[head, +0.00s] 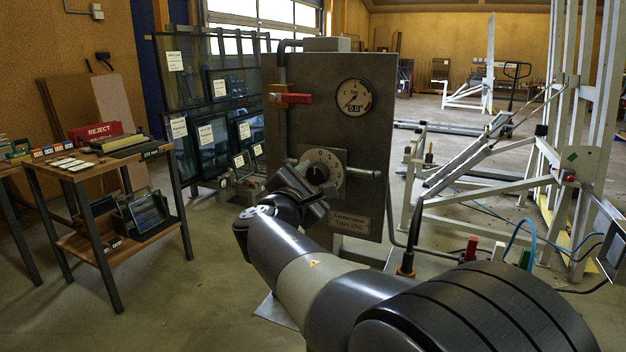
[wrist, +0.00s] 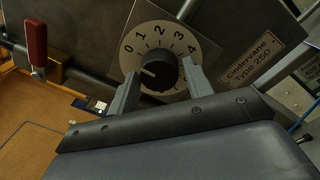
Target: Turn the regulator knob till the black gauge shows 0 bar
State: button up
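The round regulator knob (head: 318,173) is black and sits on a pale numbered dial on the grey panel. In the wrist view the black knob (wrist: 159,69) has a white mark pointing left, near the 0 end of the scale. The black gauge (head: 354,97) is above it on the panel; its small readout looks like 0.0. My gripper (wrist: 160,68) has one finger on each side of the knob, tips close to its rim. Whether they press on it cannot be made out. In the head view my wrist partly hides the dial.
A red-handled valve (head: 292,98) is at the panel's upper left; its red handle (wrist: 36,45) also shows in the wrist view. A wooden workbench (head: 85,172) stands at the left. Glass panes (head: 185,75) lean behind. A white metal frame (head: 560,150) is at the right.

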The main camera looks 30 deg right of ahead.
jog(key=shift+o, duration=1.2)
jog(key=v, duration=1)
jog(key=shift+s+a+p, duration=0.3)
jog(key=shift+p, duration=0.1)
jog(key=b+x, duration=0.1)
jog(key=x, duration=1)
jog(key=shift+a, duration=0.1)
jog(key=shift+s+a+r, duration=0.1)
